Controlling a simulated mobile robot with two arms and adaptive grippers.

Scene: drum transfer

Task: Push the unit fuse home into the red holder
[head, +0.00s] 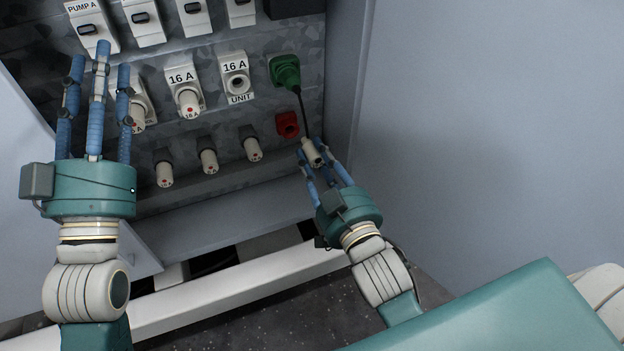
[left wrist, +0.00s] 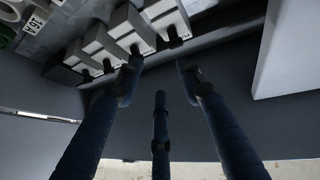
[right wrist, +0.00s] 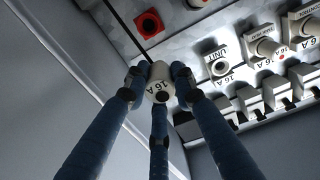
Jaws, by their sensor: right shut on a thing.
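The unit fuse is a cream cylinder (head: 312,152) marked 16 A. My right gripper (head: 313,148) is shut on it, and it also shows between the three fingertips in the right wrist view (right wrist: 159,91). The red holder (head: 288,124) sits low on the right of the panel; its socket looks empty in the right wrist view (right wrist: 149,23). The fuse is apart from it, a little right and below in the head view. My left gripper (head: 98,75) is open and empty in front of the panel's left side. Its three fingers are spread.
A green fitting (head: 285,72) sits above the red holder, with a thin dark line running down towards the fuse. The UNIT socket (head: 236,80) is empty. Several 16 A fuses (head: 187,100) and breakers (head: 144,22) fill the panel. A grey side wall (head: 345,100) stands close on the right.

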